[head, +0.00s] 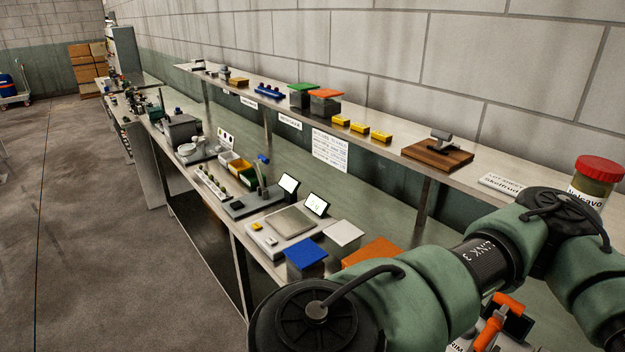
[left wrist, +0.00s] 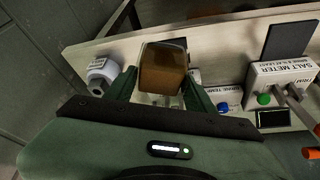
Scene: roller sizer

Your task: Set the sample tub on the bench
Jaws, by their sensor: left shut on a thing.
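My left gripper (left wrist: 160,95) is shut on a brown, box-shaped tub (left wrist: 163,68), held between its two green fingers in the left wrist view. A pale work surface (left wrist: 215,42) lies behind and beneath the tub there; I cannot tell whether the tub touches it. In the head view a green arm reaches across the lower right, and its gripper and the held tub are out of sight. The long bench (head: 258,264) runs away to the upper left. My right gripper is not in view.
A red-capped jar (head: 598,172) stands at the right.

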